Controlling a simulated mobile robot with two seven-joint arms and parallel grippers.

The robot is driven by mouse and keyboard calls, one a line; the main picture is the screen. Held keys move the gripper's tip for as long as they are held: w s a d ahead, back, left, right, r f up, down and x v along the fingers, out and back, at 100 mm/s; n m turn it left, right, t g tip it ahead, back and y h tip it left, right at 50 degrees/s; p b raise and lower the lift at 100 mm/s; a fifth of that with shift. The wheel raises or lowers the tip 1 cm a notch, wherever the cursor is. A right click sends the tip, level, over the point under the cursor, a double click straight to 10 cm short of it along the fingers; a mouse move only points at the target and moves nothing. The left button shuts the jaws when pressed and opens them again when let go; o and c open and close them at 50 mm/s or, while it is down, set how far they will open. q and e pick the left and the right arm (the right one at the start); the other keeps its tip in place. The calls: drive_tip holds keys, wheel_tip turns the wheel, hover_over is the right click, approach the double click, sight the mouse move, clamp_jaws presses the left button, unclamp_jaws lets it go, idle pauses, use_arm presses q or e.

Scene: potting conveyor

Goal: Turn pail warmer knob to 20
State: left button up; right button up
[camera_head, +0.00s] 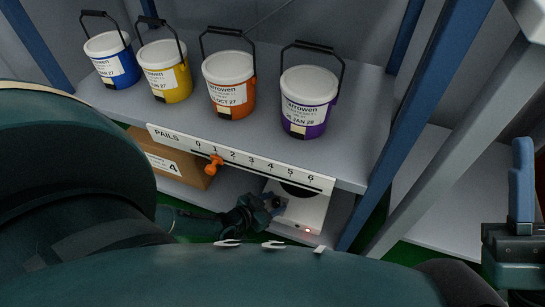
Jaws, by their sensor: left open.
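The pail warmer (303,215) is a white box with a dark round top, low under the shelf's front edge. A small reddish light shows near its lower front. Its knob and scale cannot be made out; my left gripper covers part of the warmer's left front. My left gripper (274,204), dark with bluish fingers, is open at that side, its arm coming in low from the left. I cannot tell whether it touches the warmer or has the knob between its fingers.
Blue, yellow, orange and purple pails (305,98) stand on the grey shelf (348,160) above. A white numbered strip (245,160) with an orange pointer (213,165) runs along its edge. A cardboard box (172,160) sits below. A blue post (415,115) stands right of the warmer.

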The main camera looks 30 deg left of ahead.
use_arm(q)
drive_tip(key=c, duration=1)
drive_tip(key=shift+d+r+n+y+p, duration=0.15)
drive_tip(key=shift+n+y+p, duration=0.15)
drive_tip(key=shift+y+p, duration=0.1)
drive_tip(key=shift+n+y, duration=0.3)
drive_tip(key=o, duration=1)
use_arm(e)
drive_tip(key=shift+w+f+m+t+h, duration=0.15)
drive_tip(key=shift+f+m+h, duration=0.2)
drive_tip(key=shift+m+h, duration=0.25)
drive_tip(key=shift+w+f+m+t+h, duration=0.15)
drive_tip(key=shift+f+m+h, duration=0.2)
drive_tip(key=shift+m+h, duration=0.2)
